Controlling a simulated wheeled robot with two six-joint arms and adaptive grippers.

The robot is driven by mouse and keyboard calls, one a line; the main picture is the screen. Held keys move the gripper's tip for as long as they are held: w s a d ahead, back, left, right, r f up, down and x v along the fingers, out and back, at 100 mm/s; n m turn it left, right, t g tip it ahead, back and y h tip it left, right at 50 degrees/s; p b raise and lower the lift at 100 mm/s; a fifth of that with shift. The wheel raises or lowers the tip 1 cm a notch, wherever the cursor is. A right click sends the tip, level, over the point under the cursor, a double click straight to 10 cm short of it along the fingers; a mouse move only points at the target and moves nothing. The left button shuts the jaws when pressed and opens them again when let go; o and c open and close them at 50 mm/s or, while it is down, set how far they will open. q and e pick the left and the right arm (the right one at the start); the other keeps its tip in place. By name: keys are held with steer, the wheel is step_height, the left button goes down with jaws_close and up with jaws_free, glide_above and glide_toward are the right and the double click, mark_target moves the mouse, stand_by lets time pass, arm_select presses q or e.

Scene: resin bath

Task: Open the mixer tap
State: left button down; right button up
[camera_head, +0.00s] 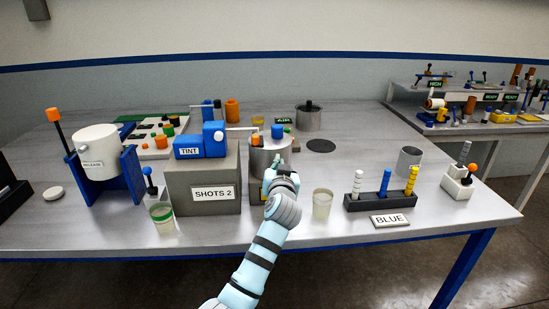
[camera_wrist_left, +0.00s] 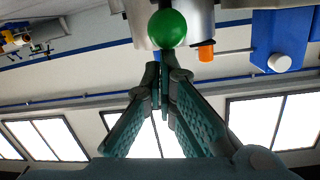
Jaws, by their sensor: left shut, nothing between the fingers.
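The mixer appears to be the grey metal cylinder (camera_head: 262,158) with an orange piece and a blue piece on top, right of the SHOTS 2 block. My left gripper (camera_head: 273,172) is in front of it and hides part of its front. In the left wrist view, a round green knob (camera_wrist_left: 167,28) stands before the metal body (camera_wrist_left: 200,22), probably the tap's handle. My left gripper's fingers (camera_wrist_left: 164,68) are shut and empty, their tips close to the knob; I cannot tell whether they touch. The knob is hidden in the head view. My right gripper is not in view.
The SHOTS 2 block (camera_head: 200,190) with the blue TINT unit (camera_head: 190,146) stands close left. A clear cup (camera_head: 322,203) stands just right of my arm. The BLUE rack (camera_head: 384,200) is farther right. A cup with green contents (camera_head: 162,217) stands front left.

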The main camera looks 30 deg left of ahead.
arm_select(q)
steer(key=shift+s+f+t+b, duration=0.25)
steer(key=shift+t+b, duration=0.15)
steer(key=shift+b, duration=0.3)
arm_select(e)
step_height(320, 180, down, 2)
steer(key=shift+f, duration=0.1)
arm_select(q)
steer(key=shift+r, duration=0.1)
